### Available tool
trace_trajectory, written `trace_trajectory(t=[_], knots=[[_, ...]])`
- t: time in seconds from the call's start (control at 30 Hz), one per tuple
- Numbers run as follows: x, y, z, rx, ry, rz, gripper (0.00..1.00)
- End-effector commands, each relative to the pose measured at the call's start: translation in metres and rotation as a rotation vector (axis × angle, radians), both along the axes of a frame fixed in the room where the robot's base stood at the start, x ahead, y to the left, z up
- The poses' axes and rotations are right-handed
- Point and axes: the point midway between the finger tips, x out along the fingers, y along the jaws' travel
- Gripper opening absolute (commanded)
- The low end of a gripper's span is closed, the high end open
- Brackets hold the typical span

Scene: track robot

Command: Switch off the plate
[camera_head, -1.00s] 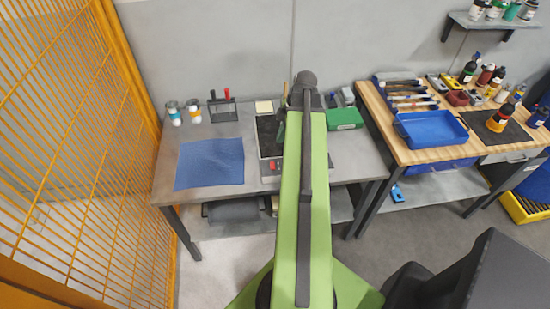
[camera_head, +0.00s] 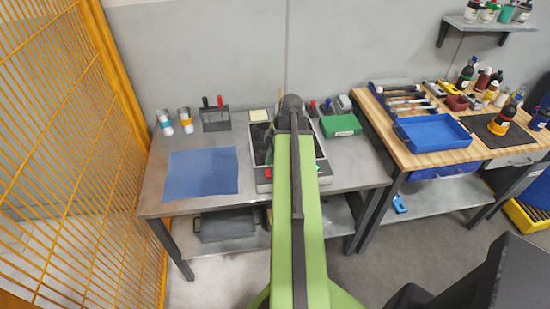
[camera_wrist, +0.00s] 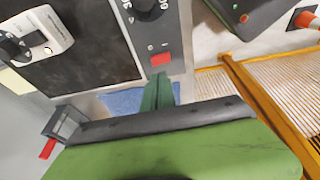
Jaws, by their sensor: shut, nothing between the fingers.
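The plate (camera_wrist: 88,52) has a dark flat top and a grey control strip with a black knob and a red switch (camera_wrist: 160,59) in the wrist view. My gripper (camera_wrist: 157,82) has green fingers that are together and empty. Their tips are just below the red switch in the picture; I cannot tell whether they touch it. In the head view the plate (camera_head: 263,183) stands on the grey table, largely hidden behind my green arm, and my gripper is not clearly visible there.
A blue mat (camera_head: 201,173) lies left of the plate. Two small jars, a rack (camera_head: 215,120) and a green box (camera_head: 340,125) stand toward the back. A wooden bench with a blue tray (camera_head: 432,134) is at right. An orange mesh fence (camera_head: 75,150) borders the left.

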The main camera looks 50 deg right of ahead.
Motion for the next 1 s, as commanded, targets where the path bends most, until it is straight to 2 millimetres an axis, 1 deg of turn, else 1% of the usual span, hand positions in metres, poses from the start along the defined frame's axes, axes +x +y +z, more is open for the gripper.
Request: trace_trajectory(t=[0.03,0.1,0.2,0.3,0.57,0.63,0.77,0.8,1.0], knots=[[0.002,0.002,-0.022,0.0,0.0,0.001,0.0],[0.003,-0.001,-0.034,0.0,0.0,0.0,0.0],[0.005,-0.002,-0.045,0.0,0.0,0.0,0.0],[0.005,-0.002,-0.048,0.0,0.0,0.0,0.0],[0.005,-0.002,-0.045,-0.001,-0.001,0.0,0.0],[0.006,-0.003,-0.048,-0.001,-0.001,0.0,0.0],[0.011,-0.007,-0.06,-0.001,-0.001,0.0,0.0],[0.013,-0.009,-0.06,-0.002,0.0,0.001,0.0],[0.012,-0.009,-0.059,-0.005,0.001,0.001,0.0]])
